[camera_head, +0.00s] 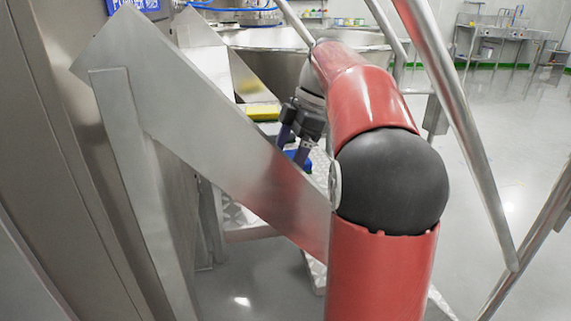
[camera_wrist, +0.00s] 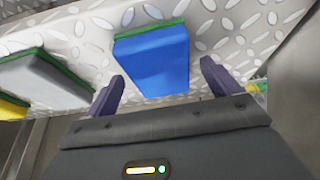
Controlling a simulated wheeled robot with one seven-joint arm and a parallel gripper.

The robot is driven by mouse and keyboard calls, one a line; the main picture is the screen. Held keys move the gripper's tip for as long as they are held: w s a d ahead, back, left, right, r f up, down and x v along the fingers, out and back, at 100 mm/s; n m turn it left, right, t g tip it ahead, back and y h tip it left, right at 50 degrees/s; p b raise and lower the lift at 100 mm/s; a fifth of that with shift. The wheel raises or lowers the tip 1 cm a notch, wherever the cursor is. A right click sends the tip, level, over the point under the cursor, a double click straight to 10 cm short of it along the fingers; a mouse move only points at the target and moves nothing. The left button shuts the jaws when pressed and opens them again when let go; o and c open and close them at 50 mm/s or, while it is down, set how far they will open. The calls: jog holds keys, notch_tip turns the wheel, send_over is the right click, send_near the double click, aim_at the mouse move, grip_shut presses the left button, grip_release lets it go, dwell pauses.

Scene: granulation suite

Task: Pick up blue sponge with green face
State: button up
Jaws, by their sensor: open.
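The blue sponge with a green face (camera_wrist: 155,62) rests on a metal tread-plate surface in the wrist view. Its green face runs along the far upper edge. In the head view a small part of the blue sponge (camera_head: 297,156) shows beyond the metal bracket, next to my gripper. My gripper (camera_wrist: 163,84) is open, with its two dark fingers on either side of the sponge's near end. The fingers appear apart from it. In the head view my gripper (camera_head: 297,140) is partly hidden by the bracket and my arm.
A grey sponge with a green face (camera_wrist: 45,75) lies left of the blue one, and a yellow sponge (camera_wrist: 12,107) lies farther left. The tread plate (camera_wrist: 215,30) extends behind. A slanted metal bracket (camera_head: 200,120) and metal handrails (camera_head: 460,110) flank my arm.

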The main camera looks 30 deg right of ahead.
aim_at(288, 157)
jog(key=shift+f, duration=0.25)
dwell(0.3)
jog(key=c, duration=1)
jog(key=shift+c, duration=0.2)
notch_tip(288, 157, up, 10)
jog(key=p, duration=0.1)
jog(key=shift+r, duration=0.25)
jog(key=shift+o, duration=1.4)
jog(key=shift+c, duration=1)
